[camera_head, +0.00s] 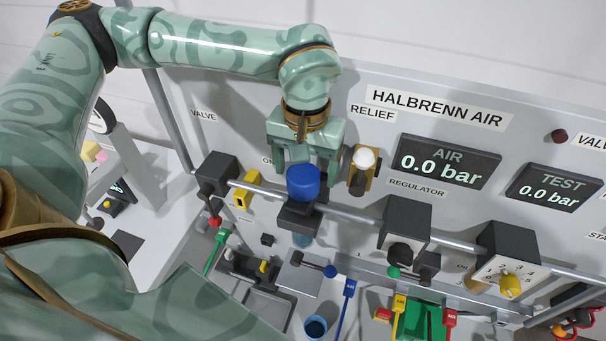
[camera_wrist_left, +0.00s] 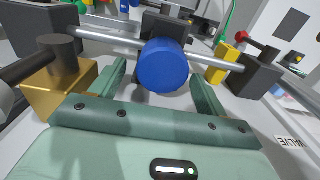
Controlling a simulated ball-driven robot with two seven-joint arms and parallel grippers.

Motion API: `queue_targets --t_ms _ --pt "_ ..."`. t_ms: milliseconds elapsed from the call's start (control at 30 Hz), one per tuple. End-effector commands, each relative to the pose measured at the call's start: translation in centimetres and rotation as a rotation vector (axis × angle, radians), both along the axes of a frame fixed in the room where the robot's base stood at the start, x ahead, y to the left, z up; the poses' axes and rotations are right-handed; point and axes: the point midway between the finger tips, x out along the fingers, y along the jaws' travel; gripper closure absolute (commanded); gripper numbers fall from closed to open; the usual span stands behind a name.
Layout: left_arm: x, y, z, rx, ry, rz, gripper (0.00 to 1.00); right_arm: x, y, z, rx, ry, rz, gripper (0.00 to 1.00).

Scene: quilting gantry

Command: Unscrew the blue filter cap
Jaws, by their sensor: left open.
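The blue filter cap (camera_head: 303,181) sits on top of the dark filter head on the horizontal pipe, in the middle of the head view. My left gripper (camera_head: 304,170) is just above and behind the cap, pointing down at it. In the left wrist view the blue cap (camera_wrist_left: 165,66) shows between and beyond the tips of the two green fingers (camera_wrist_left: 160,85). The fingers are spread wide with a gap on both sides of the cap. I cannot tell how far down beside the cap they reach. My right gripper is not in view.
A yellow block (camera_head: 247,190) and a dark valve (camera_head: 217,173) are left on the pipe (camera_head: 360,215). The regulator (camera_head: 404,230) is further right. Tagged tools and a blue cup (camera_head: 316,327) lie below.

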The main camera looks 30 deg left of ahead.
Motion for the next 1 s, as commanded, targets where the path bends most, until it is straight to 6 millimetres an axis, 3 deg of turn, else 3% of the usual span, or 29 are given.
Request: queue_targets --t_ms 100,133,300,467,800,1000 --pt "0.0 0.0 -0.1 0.000 0.000 0.001 0.25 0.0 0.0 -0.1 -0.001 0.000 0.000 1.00" --pt "0.0 0.0 -0.1 0.000 0.000 0.002 0.31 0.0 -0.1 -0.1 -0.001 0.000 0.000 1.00" --pt "0.0 0.0 0.0 0.000 0.000 0.002 0.75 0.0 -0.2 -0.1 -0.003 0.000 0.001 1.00" --pt "0.0 0.0 -0.1 -0.001 0.000 0.016 0.80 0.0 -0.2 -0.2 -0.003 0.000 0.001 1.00" --pt "-0.1 0.2 -0.2 -0.002 0.000 0.312 0.80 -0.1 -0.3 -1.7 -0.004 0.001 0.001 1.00" --pt "-0.1 0.2 0.0 -0.001 0.000 0.335 0.80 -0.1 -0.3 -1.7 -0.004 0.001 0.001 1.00"
